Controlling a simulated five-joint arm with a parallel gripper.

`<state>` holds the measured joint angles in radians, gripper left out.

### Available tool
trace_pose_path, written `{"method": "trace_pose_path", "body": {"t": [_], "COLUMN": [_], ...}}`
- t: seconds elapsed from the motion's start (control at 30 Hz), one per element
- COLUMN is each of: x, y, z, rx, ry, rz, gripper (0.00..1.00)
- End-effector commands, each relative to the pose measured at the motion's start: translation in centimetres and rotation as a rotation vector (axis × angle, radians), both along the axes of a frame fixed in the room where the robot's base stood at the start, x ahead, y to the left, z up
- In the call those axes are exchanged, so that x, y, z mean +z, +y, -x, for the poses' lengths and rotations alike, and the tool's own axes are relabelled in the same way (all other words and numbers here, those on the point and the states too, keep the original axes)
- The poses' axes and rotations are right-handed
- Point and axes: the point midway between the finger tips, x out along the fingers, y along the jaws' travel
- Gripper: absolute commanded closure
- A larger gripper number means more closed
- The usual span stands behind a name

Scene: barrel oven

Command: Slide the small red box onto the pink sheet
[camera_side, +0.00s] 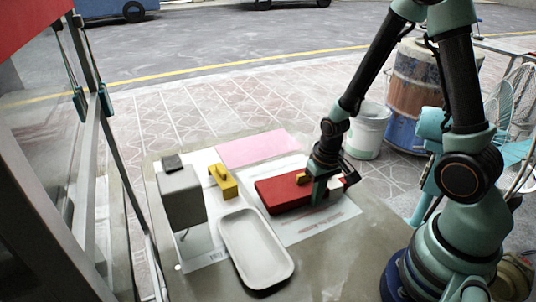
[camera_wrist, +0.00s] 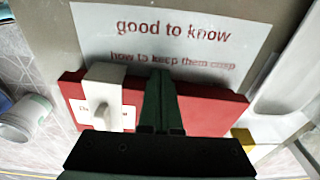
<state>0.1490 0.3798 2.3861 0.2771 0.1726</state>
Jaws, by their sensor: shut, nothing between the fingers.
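The red box (camera_side: 275,195) lies flat on a white printed sheet in the side view. It also shows in the wrist view (camera_wrist: 210,106), with a white handle-like piece (camera_wrist: 103,85) and a white label on it. The pink sheet (camera_side: 256,148) lies flat behind the box, with a gap between them. My gripper (camera_side: 318,197) is shut and empty, pointing down at the near long side of the box. In the wrist view my fingers (camera_wrist: 160,85) cross the box and end at its edge by the printed sheet. I cannot tell whether they touch it.
A white tray (camera_side: 228,222) lies in front of the box. A yellow block (camera_side: 223,181) and a grey box-shaped thing (camera_side: 182,197) stand to its left. A white bucket (camera_side: 368,130) stands off the table behind my arm. The table's front right is bare.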

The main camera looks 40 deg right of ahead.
Motion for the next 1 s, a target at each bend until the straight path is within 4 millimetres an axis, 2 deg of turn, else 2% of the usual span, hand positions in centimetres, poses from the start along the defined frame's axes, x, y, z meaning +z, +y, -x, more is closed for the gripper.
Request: {"method": "trace_pose_path", "body": {"t": [0.53,1.0], "x": [0.0,0.0], "y": [-0.2,-0.9], "z": [-0.6,-2.6], "rx": [0.0,-0.001], "ry": [-0.001,0.0], "rz": [0.0,0.001], "gripper": [1.0,1.0]}}
